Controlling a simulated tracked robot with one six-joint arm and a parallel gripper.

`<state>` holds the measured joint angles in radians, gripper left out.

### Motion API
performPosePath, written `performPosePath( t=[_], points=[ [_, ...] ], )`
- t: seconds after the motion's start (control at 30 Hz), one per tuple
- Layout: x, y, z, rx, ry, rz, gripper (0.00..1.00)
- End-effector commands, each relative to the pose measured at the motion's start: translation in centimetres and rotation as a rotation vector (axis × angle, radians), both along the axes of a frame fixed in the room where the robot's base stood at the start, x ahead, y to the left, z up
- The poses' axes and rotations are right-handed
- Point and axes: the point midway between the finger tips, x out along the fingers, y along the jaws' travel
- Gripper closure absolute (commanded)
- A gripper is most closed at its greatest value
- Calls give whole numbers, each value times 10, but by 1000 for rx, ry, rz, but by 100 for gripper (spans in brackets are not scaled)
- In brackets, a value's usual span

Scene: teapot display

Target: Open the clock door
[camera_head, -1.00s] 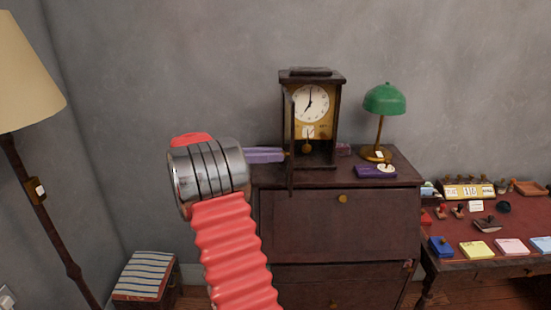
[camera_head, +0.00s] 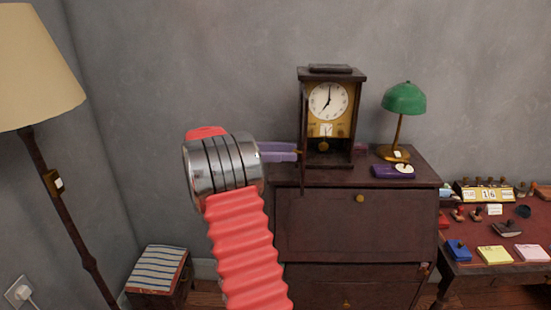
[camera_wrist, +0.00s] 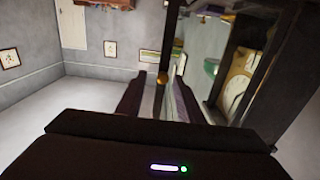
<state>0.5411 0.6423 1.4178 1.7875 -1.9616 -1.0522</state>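The dark wooden clock (camera_head: 328,103) stands on the cabinet, its white dial and brass pendulum exposed. Its narrow door (camera_head: 304,135) stands open, seen nearly edge-on at the clock's left side, projecting towards me. My gripper (camera_head: 297,152) is left of the door, its purple fingers pointing right at the door's edge. In the wrist view, my gripper (camera_wrist: 160,88) has its two fingers apart, with a small brass knob (camera_wrist: 163,77) at the gap between their tips. Contact with the knob is unclear. The clock's dial (camera_wrist: 233,88) shows at the right there.
A green desk lamp (camera_head: 404,99) and a purple item (camera_head: 394,171) stand right of the clock on the cabinet (camera_head: 330,226). A floor lamp (camera_head: 55,183) is at the left, a striped stool (camera_head: 158,270) low down. A desk (camera_head: 500,250) with stamps is at the right.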

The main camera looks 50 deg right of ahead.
Motion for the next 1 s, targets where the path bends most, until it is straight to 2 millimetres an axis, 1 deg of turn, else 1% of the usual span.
performPosePath(
  t=[0.23,0.37,0.47,0.8,0.9,1.0],
  points=[
    [0,-1,1,0,0,1,67],
    [0,-1,7,0,-1,1,67],
    [0,-1,17,0,-1,2,67],
    [-3,1,74,-3,-3,0,67],
    [-3,1,87,-1,-3,0,67],
    [-4,1,96,-2,-2,0,67]
  ],
)
